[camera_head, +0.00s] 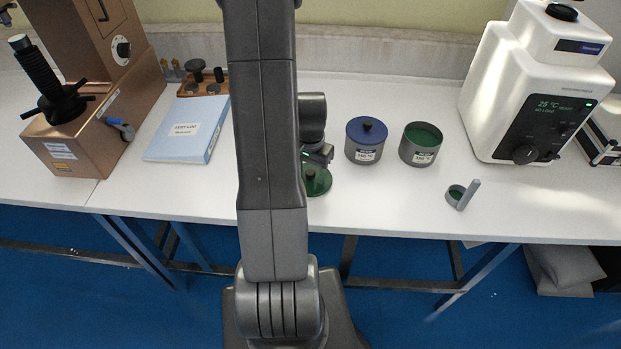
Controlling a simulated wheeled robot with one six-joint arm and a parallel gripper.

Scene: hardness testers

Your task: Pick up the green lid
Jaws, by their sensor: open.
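The green lid (317,183) lies on the white table, just right of my arm and near the table's front edge. It is round and dark green, and my gripper covers its back part. My gripper (318,163) is directly over the lid, pointing down; its jaws are open. I cannot tell whether the fingers touch the lid or its knob. My arm hides the area to the left of the lid.
Right of the lid stand a grey pot with a blue lid (367,139) and an open grey pot with a green inside (421,144). A small ring with an upright grey piece (462,194) is further right. A white tester (538,82) and a blue-white book (187,129) flank the table (385,191).

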